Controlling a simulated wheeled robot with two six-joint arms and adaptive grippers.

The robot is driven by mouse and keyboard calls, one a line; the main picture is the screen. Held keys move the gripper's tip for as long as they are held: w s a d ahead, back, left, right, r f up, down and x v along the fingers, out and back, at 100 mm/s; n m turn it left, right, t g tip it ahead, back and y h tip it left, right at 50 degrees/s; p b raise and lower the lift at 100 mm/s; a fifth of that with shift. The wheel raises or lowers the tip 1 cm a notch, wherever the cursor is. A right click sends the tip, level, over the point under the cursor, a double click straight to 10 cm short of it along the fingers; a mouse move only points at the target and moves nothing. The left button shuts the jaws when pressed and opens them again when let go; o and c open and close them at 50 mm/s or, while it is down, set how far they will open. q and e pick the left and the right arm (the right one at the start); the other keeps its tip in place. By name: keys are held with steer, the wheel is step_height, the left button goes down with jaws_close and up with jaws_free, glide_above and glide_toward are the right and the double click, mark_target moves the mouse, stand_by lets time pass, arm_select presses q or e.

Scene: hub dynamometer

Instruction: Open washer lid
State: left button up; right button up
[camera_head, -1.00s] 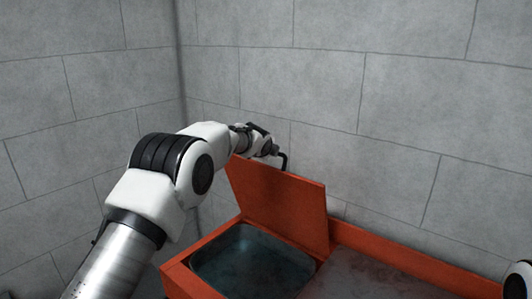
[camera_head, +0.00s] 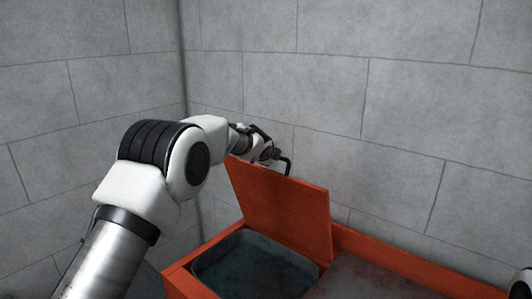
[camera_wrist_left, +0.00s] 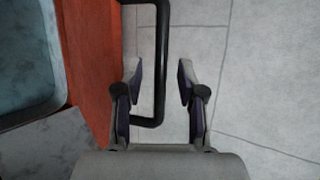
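The washer lid (camera_head: 280,205) is a flat orange panel standing steeply raised over an open dark basin (camera_head: 250,265) in the orange washer. A black bar handle (camera_head: 286,166) sticks out from the lid's far side, near its top. My left gripper (camera_head: 270,154) is at that handle, partly hidden by its own wrist. In the left wrist view, its fingers (camera_wrist_left: 158,70) are spread, with one long bar of the handle (camera_wrist_left: 161,40) between them and gaps on both sides. The lid (camera_wrist_left: 90,65) is left of the fingers there. My right gripper is out of view.
The washer's orange rim (camera_head: 385,260) runs to the right, around a grey top surface (camera_head: 365,280). Grey block walls (camera_head: 430,90) stand close behind and to the left. A white piece of my right arm shows at the lower right edge.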

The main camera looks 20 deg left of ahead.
arm_select(q)
steer(key=v, duration=0.9)
steer(key=shift+s+r, duration=0.2)
steer(key=shift+s, duration=0.05)
steer(key=shift+d, duration=0.1)
